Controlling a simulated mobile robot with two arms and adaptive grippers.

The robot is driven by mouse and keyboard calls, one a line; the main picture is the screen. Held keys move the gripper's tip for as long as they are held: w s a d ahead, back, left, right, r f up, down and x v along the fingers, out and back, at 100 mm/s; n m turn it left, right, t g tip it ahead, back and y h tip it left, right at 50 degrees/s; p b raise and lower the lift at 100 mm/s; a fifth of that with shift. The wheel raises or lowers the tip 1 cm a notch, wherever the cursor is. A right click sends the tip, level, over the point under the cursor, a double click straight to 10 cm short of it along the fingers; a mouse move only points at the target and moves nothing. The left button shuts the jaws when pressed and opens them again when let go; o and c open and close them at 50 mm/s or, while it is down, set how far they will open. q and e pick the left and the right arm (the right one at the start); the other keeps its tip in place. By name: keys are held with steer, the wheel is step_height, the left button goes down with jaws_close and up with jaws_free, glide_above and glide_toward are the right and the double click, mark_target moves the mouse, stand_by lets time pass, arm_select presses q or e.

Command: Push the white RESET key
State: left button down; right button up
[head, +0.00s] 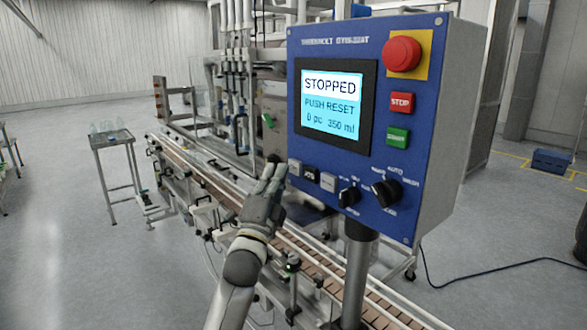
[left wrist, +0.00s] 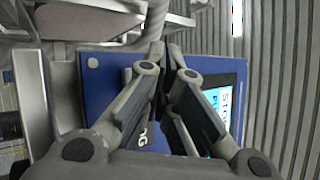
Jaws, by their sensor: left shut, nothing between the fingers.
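The blue control panel (head: 345,160) faces me. Its lit screen (head: 332,104) reads STOPPED, PUSH RESET, 0 pc 350 ml. Below the screen is a short row of keys: a pale key (head: 295,168) at the left, a dark key (head: 311,175) in the middle and another pale key (head: 328,182) at the right. Their labels are too small to tell which pale one is RESET. My left gripper (head: 272,166) is shut and empty, its tips just left of the leftmost key. In the left wrist view the shut fingers (left wrist: 160,60) cover part of the panel (left wrist: 100,75) and hide the keys.
A red emergency knob (head: 402,53), a red STOP key (head: 401,102) and a green key (head: 397,137) sit right of the screen. Two black selectors (head: 349,196) (head: 386,192) are below. The conveyor (head: 215,185) runs behind my left arm.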

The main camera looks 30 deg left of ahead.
arm_select(q)
steer(key=shift+w+d, duration=0.35)
steer(key=shift+w, duration=0.25)
stand_by(1.3)
